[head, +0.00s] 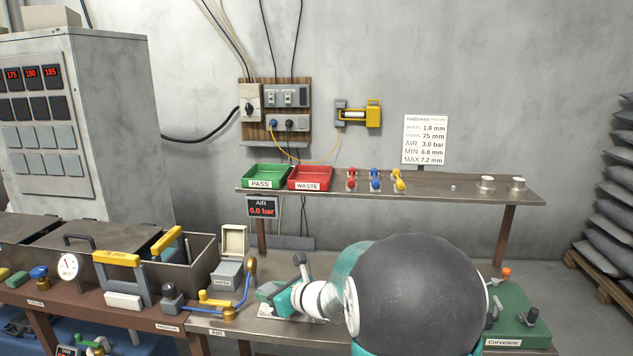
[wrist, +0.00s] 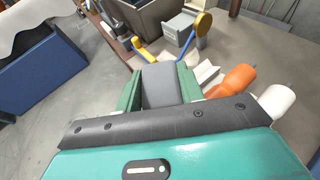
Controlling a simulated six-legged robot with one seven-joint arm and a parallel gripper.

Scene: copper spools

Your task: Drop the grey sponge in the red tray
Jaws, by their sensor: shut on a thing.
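The red tray (head: 311,174), labelled WASTE, stands on the wall shelf, directly right of the green tray. It looks empty. My gripper (head: 278,297) is low over the front bench, well below the shelf, and my own arm hides much of the area to its right. In the wrist view, my gripper (wrist: 158,92) has its green fingers on both sides of the grey sponge (wrist: 160,84) and is shut on it. The sponge's lower end is hidden by the gripper body.
The green PASS tray (head: 262,176) adjoins the red tray. Red, blue and yellow fittings (head: 375,180) stand to its right on the shelf (head: 440,192). A grey box (head: 227,276) and a blue lever (head: 246,290) stand left of my gripper. An orange bottle (wrist: 236,82) is close by.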

